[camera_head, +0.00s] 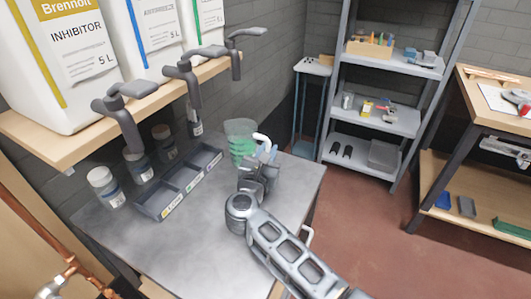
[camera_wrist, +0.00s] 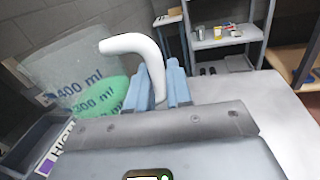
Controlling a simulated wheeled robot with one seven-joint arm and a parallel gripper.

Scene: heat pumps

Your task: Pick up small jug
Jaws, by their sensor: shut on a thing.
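My gripper is shut on the handle. It also shows in the head view (camera_head: 266,156), at the right of the jug. I cannot tell whether the jug's base touches the worktop, as my gripper partly hides it.
A grey divided tray (camera_head: 178,182) lies left of the jug on the worktop (camera_head: 205,235). Several small bottles stand behind it. Large white canisters (camera_head: 60,70) with taps sit on a wooden shelf above. A metal shelf unit (camera_head: 375,118) and a workbench (camera_head: 500,110) stand to the right.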

